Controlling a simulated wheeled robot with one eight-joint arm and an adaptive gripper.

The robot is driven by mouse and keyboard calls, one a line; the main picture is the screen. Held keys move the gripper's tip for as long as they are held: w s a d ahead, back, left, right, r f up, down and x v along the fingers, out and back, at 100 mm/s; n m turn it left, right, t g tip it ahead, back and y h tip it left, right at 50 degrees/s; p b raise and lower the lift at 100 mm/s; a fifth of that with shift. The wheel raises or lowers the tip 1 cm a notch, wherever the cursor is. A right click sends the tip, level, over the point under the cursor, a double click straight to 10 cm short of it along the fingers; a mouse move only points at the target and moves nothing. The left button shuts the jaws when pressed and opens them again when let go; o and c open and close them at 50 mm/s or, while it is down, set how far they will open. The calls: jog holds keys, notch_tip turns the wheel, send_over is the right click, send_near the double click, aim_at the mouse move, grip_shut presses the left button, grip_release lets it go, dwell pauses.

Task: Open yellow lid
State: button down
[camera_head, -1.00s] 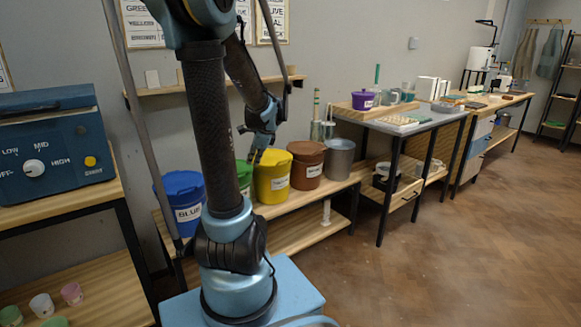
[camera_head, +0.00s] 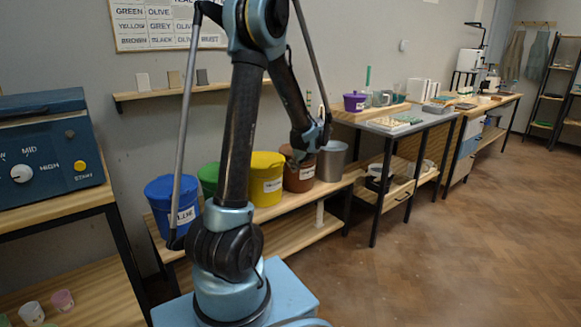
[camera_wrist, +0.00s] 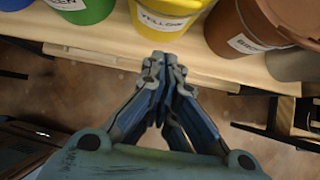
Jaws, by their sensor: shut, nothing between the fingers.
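The yellow bucket (camera_head: 266,180) stands on the wooden bench between the green and brown buckets. Its yellow lid (camera_head: 262,158) looks seated on top in the head view. In the wrist view the yellow bucket (camera_wrist: 165,20) is at the top centre with its label toward me, and its lid is mostly out of frame. My gripper (camera_wrist: 164,58) is shut and empty, just in front of the yellow bucket's lower part in the picture. In the head view my gripper (camera_head: 300,158) overlaps the brown bucket, and its fingertips are hard to make out.
The brown bucket (camera_wrist: 240,25) is to the right and the green bucket (camera_wrist: 90,10) to the left, both close by. A blue bucket (camera_head: 174,203) and a metal bin (camera_head: 331,161) stand at the row's ends. The wooden bench (camera_head: 290,210) has a front edge. Floor (camera_head: 440,260) at right is clear.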

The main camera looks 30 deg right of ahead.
jog(key=w+f, duration=0.3)
jog(key=w, duration=0.4)
jog(key=shift+a, duration=0.3)
dwell(0.5)
